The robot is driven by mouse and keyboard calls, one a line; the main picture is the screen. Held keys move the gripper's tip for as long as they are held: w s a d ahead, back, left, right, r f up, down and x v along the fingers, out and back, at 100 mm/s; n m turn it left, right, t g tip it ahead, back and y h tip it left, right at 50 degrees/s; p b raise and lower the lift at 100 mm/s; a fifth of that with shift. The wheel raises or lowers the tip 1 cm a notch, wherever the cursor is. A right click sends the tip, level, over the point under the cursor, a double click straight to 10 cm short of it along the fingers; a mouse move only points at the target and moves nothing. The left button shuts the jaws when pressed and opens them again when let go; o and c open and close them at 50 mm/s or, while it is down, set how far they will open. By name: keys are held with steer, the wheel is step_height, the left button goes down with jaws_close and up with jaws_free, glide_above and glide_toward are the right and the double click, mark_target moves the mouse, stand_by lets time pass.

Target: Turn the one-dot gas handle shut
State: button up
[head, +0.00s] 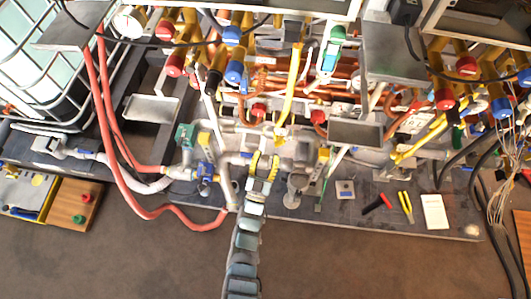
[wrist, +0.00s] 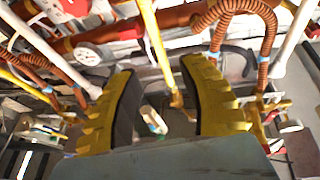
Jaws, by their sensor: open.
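My gripper (head: 265,159) is in the middle of the head view, over the lower pipes of the heater rack. In the wrist view its two yellow fingers (wrist: 162,72) stand wide apart with nothing gripped. A thin yellow gas pipe (wrist: 158,48) comes down between and beyond the fingers, and it also shows in the head view (head: 290,90). A small pale piece (wrist: 152,119) shows in the gap between the fingers. Another yellow pipe (head: 424,137) slants down at the right. I cannot make out any dot marks, so I cannot tell which part is the one-dot handle.
Copper and white pipes crowd the space around my gripper. A blue valve (head: 206,173) stands just left of it, and red hoses (head: 112,150) loop further left. A red-handled tool (head: 377,203), yellow pliers (head: 405,206) and a white sheet (head: 435,211) lie on the dark platform at right.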

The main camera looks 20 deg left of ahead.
steer(key=shift+r, duration=0.2)
steer(key=shift+f, duration=0.1)
steer(key=m+g+y+b, duration=0.35)
steer(key=m+b, duration=0.25)
steer(key=b, duration=0.6)
glide_toward(280, 144)
steer(key=shift+g+h, duration=0.35)
steer(key=shift+h, duration=0.1)
steer(key=shift+w+a+f+b, duration=0.1)
steer(key=shift+w+a+b, duration=0.2)
steer(key=shift+w+b, duration=1.35)
steer(key=shift+w+a+f+b, duration=0.1)
steer(key=shift+w+a+b, duration=0.2)
steer(key=shift+w+b, duration=1.35)
steer(key=shift+w+a+f+b, duration=0.1)
steer(key=shift+w+a+b, duration=0.25)
steer(key=shift+w+b, duration=1.3)
steer(key=shift+w, duration=0.25)
jaws_close()
